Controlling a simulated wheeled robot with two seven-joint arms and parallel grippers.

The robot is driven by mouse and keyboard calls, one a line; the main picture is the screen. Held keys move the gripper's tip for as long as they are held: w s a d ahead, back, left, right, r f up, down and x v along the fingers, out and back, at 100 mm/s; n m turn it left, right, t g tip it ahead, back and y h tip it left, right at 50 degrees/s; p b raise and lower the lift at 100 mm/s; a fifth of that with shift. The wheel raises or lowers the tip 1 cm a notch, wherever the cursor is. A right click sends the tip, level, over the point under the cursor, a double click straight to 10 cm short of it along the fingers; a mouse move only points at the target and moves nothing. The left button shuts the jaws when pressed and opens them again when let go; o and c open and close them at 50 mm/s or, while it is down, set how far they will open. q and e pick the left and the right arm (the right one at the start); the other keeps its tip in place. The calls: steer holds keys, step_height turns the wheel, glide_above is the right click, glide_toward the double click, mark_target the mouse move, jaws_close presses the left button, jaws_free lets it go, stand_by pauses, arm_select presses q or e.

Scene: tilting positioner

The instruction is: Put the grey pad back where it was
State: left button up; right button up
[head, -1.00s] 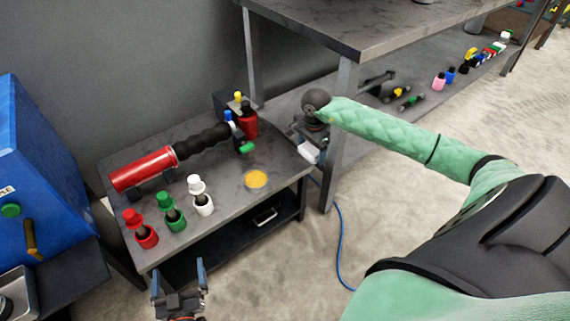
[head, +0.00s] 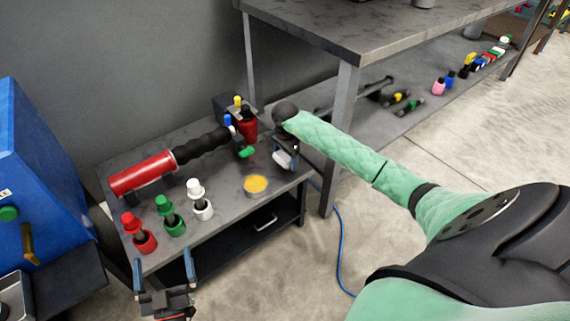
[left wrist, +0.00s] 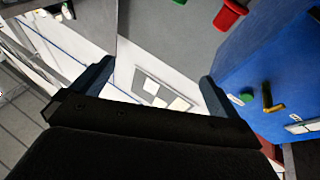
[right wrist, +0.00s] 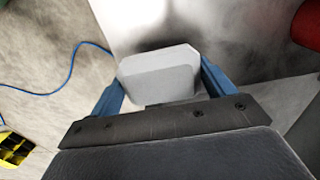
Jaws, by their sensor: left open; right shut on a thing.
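The grey pad (right wrist: 158,75) is a pale block with cut corners, held between the blue fingers of my right gripper (right wrist: 165,85) in the right wrist view. In the head view the pad (head: 283,160) shows as a small pale piece under my right gripper (head: 287,150), above or at the right end of the low grey table (head: 226,170). I cannot tell if it touches the tabletop. My left gripper (head: 163,268) is open and empty, in front of the table's near edge; its spread fingers also show in the left wrist view (left wrist: 150,85).
On the low table stand red (head: 140,235), green (head: 170,217) and white (head: 198,200) bottles, a yellow-filled dish (head: 256,186), a red and black cylinder (head: 142,173) and a red bottle (head: 247,125). A taller bench (head: 350,35) stands right, a blue machine (head: 40,180) left.

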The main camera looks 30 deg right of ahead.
mark_target(285, 155)
step_height(285, 155, down, 2)
steer(key=shift+a+f, duration=0.1)
steer(key=shift+f, duration=0.85)
steer(key=o, duration=0.8)
arm_select(q)
step_height(285, 155, up, 6)
steer(key=t, duration=0.2)
arm_select(e)
steer(key=shift+o, duration=0.7)
step_height(285, 155, up, 2)
steer(key=shift+r, duration=0.2)
step_height(285, 155, up, 9)
steer(key=shift+f+p, duration=0.2)
steer(key=shift+p, duration=0.15)
arm_select(q)
step_height(285, 155, down, 14)
steer(key=g, duration=0.4)
steer(key=shift+d+g+y, duration=0.2)
steer(key=shift+g+y, duration=0.2)
arm_select(e)
steer(key=shift+r, duration=0.65)
